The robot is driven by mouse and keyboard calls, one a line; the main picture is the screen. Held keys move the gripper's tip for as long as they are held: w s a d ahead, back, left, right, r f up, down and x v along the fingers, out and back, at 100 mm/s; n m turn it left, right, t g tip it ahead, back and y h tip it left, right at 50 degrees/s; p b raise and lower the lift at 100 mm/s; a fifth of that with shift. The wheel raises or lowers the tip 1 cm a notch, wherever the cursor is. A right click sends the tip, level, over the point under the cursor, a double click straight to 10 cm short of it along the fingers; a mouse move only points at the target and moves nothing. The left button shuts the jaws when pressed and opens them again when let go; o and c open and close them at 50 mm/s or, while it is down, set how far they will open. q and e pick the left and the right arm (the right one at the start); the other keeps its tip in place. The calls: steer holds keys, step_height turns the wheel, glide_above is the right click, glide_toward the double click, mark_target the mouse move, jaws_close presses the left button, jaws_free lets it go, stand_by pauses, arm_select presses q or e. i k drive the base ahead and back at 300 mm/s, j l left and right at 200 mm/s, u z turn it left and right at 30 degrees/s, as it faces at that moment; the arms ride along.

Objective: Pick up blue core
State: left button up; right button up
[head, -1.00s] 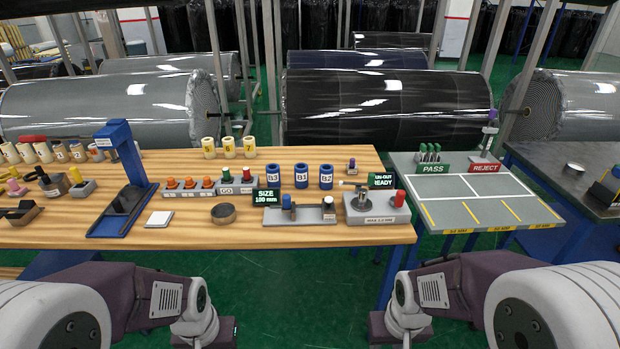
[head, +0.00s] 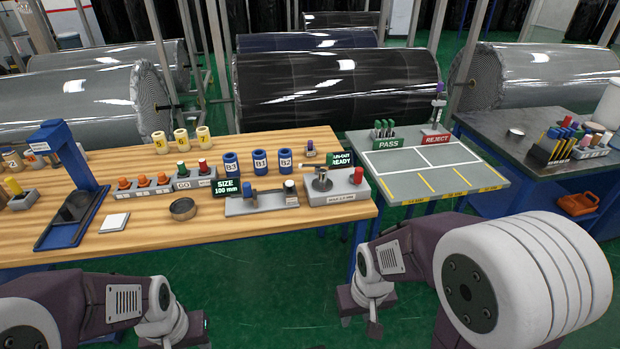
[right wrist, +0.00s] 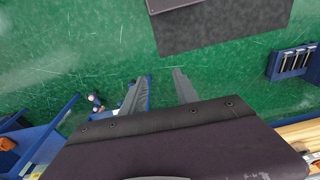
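Three blue cores stand upright in a row near the back right of the wooden bench: B3 (head: 231,164), B1 (head: 259,162) and B2 (head: 285,161). They are blue hollow cylinders with white labels. My right gripper (head: 374,328) hangs low in front of the bench, well away from the cores. In the right wrist view its two fingers (right wrist: 160,77) are apart with nothing between them, above green floor. My left wrist shows at the bottom of the head view, but its fingers are out of the picture.
In front of the cores are a SIZE 100 mm gauge (head: 262,203) and a grey fixture (head: 332,188). Yellow cores (head: 182,141) stand behind. A PASS/REJECT table (head: 425,170) is to the right, with a dark bench (head: 530,125) beyond. Open green floor lies before the bench.

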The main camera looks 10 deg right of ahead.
mark_target(258, 156)
steer(key=i+l+u, duration=0.1)
steer(key=i+u, duration=0.25)
steer(key=i, duration=0.15)
steer(key=i+l+u, duration=0.35)
steer(key=i, duration=0.15)
steer(key=i+l+u, duration=0.35)
steer(key=i+j, duration=0.1)
